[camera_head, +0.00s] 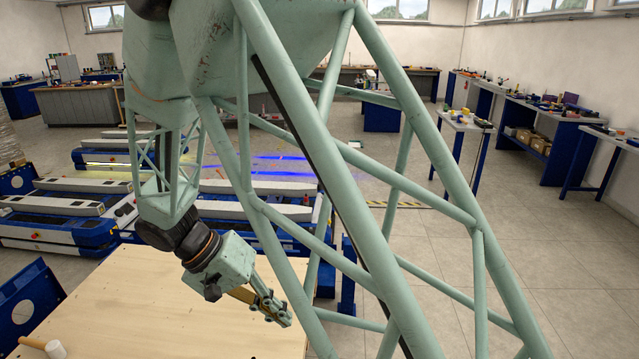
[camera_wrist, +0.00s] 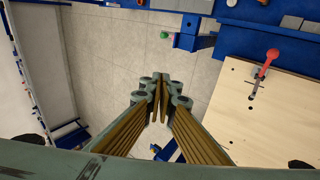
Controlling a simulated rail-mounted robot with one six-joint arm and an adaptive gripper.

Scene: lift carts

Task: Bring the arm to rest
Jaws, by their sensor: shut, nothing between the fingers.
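My gripper (camera_head: 277,312) hangs over the right part of a pale wooden tabletop (camera_head: 150,310) in the head view. Its fingers point down and to the right. In the wrist view my gripper (camera_wrist: 161,92) has its fingertips together, with nothing between them. Beyond the tips is tiled floor. My green lattice arm fills much of the head view and hides part of the room behind it.
A mallet (camera_head: 45,347) lies at the tabletop's lower left. A red-handled tool (camera_wrist: 263,70) is on a wooden board (camera_wrist: 250,110) in the wrist view. Blue and white lift carts (camera_head: 60,220) stand behind the table. Workbenches (camera_head: 540,120) line the right wall, with open floor before them.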

